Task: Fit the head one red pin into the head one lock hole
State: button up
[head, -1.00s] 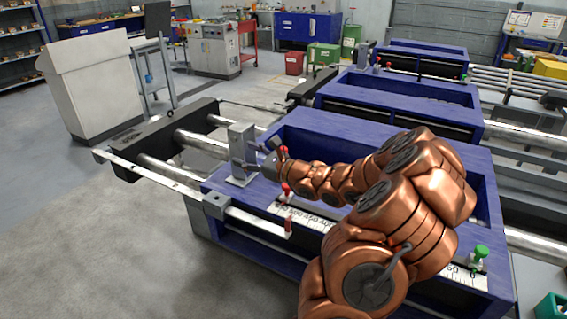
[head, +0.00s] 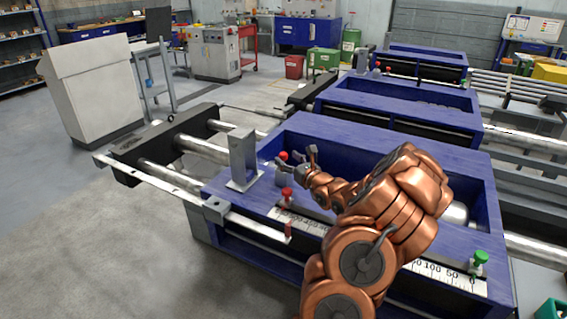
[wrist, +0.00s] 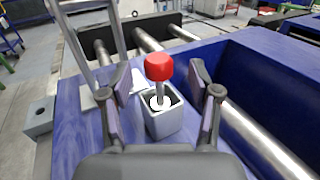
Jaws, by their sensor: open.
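A red-capped pin (wrist: 159,67) stands upright in a square grey holder (wrist: 163,122) on the blue table top (wrist: 75,135). Its stem enters a pale ring in the holder's top. My gripper (wrist: 160,95) is open, with one finger on each side of the pin and neither seen touching it. In the head view the red pin (head: 283,155) shows just left of my gripper (head: 298,161), and its grey holder (head: 281,176) is partly covered. Another red-topped pin (head: 287,193) stands at the front edge by the scale. I cannot tell which opening is the lock hole.
An upright grey post (head: 243,158) stands left of the holder. A long recess lies to the right with a metal roller (head: 455,213) in it. A green-topped pin (head: 480,257) stands at the front right. More blue tables (head: 400,95) stand behind.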

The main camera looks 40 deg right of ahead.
jog(key=shift+w+d+p, duration=0.2)
jog(key=shift+w+p, duration=0.1)
jog(key=shift+w, duration=1.1)
jog(key=shift+c, duration=0.4)
grip_shut()
